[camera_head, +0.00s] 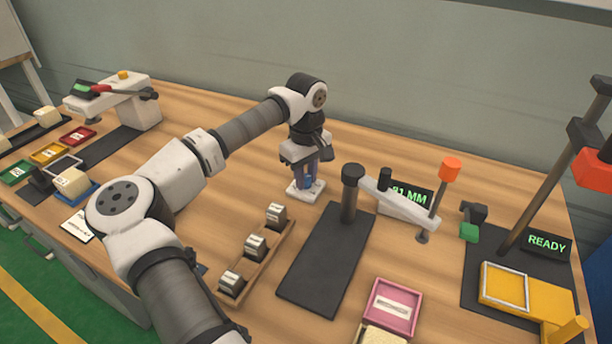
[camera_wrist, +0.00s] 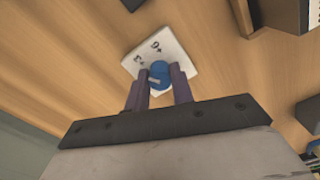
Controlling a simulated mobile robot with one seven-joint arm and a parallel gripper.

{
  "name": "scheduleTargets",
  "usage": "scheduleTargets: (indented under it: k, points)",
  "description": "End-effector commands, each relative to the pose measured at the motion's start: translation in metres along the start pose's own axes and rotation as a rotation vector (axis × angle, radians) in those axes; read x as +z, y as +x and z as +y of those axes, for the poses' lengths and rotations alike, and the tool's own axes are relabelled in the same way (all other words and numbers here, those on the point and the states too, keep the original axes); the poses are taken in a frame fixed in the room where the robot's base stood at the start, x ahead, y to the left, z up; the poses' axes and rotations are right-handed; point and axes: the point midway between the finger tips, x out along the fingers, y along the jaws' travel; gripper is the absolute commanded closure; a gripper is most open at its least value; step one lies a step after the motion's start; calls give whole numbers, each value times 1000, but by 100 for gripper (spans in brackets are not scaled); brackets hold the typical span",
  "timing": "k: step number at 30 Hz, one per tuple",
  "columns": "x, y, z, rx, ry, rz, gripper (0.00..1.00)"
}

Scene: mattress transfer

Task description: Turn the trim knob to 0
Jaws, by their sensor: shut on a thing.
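The trim knob (camera_wrist: 158,74) is a blue round knob with a pale pointer mark, on a white square plate (camera_wrist: 176,48) with dark numerals. In the wrist view a "6" or "9" and a "3" can be made out on the plate; other marks are hidden or too small. In the head view the plate (camera_head: 304,191) lies on the wooden bench at the middle. My gripper (camera_wrist: 160,80) points down over the plate, with its two fingers closed on either side of the knob. It also shows in the head view (camera_head: 308,180). I cannot read the pointer's setting.
A wooden rack (camera_head: 262,262) with several small blocks stands in front of the plate. A pink tray (camera_head: 390,308) is at the front right. Bare wood surrounds the plate.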

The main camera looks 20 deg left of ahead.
Motion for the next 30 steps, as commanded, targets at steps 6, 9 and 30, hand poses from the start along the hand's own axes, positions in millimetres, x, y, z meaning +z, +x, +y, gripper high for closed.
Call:
scheduleTargets:
  k: [6,9,30]
  points:
    - [-1,1,0,2,-162,2,99]
    - [-1,1,0,2,-255,2,99]
    - [-1,0,0,3,-852,2,99]
